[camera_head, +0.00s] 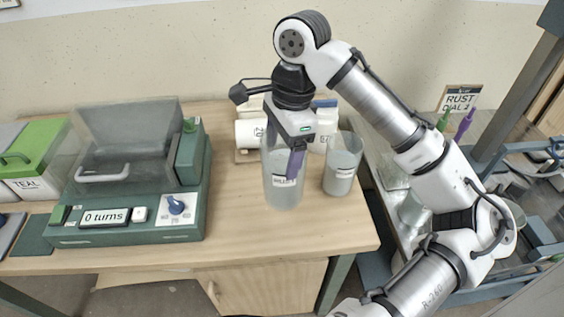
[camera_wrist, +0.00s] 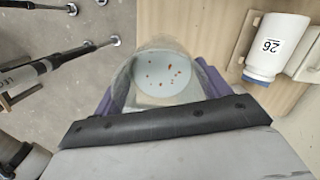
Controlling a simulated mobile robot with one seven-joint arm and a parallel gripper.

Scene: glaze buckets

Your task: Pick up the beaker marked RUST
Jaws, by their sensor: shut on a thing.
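My gripper (camera_head: 294,164) points down over the wooden table, its purple fingers shut on a clear beaker (camera_head: 280,190). The held beaker is upright and has a white label on its front, too small to read surely. In the wrist view the purple fingers grip both sides of this beaker (camera_wrist: 158,78), and reddish specks show on its pale bottom. I cannot tell whether its base touches the table. A second clear beaker (camera_head: 342,162), also with a white label I cannot read, stands just to the right.
A green machine (camera_head: 130,215) reading "0 turns" stands left. A sign (camera_head: 459,100) reading RUST is at the right. The table front (camera_head: 300,235) is clear.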

